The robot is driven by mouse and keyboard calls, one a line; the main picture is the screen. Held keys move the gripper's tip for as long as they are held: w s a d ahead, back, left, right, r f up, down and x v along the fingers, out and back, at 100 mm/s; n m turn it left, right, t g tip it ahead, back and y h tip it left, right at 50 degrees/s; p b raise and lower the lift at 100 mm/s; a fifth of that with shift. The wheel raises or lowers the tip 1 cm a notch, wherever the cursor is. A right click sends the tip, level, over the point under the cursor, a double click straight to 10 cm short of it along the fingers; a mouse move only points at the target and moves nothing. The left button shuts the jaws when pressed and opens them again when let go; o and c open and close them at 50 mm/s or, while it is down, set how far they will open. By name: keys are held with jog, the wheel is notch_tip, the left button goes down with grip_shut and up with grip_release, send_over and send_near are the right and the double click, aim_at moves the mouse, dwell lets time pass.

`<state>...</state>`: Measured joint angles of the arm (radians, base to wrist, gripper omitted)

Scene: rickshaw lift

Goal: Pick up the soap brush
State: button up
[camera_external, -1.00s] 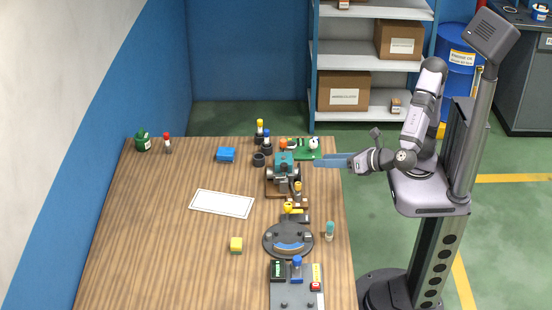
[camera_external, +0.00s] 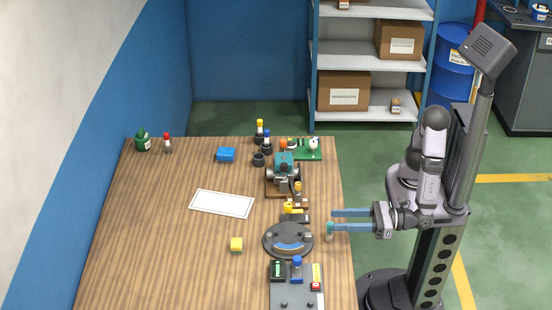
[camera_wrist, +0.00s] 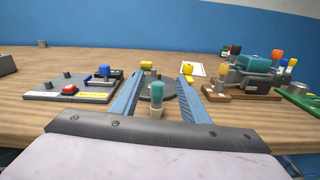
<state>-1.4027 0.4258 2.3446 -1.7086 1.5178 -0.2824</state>
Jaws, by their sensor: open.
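The soap brush, as I take it, is a small upright piece with a teal top and pale base (camera_external: 329,236). It stands near the table's right edge, its top partly hidden by a finger in the external view. In the wrist view the brush (camera_wrist: 157,96) shows between my two blue fingers. My gripper (camera_external: 332,220) is open and empty, reaching left over the table edge with its fingertips close to the brush. I cannot tell whether they touch it.
A round dark dial base (camera_external: 288,252) stands left of the brush. A grey panel with a red button (camera_external: 297,298) lies nearer the front. A teal machine (camera_external: 285,168) stands behind.

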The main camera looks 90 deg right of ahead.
aim_at(329, 235)
jog(key=shift+f, duration=1.3)
jog(key=shift+w+f+p, duration=0.15)
jog(key=shift+w+p, duration=0.45)
jog(key=shift+w, duration=3.05)
grip_shut()
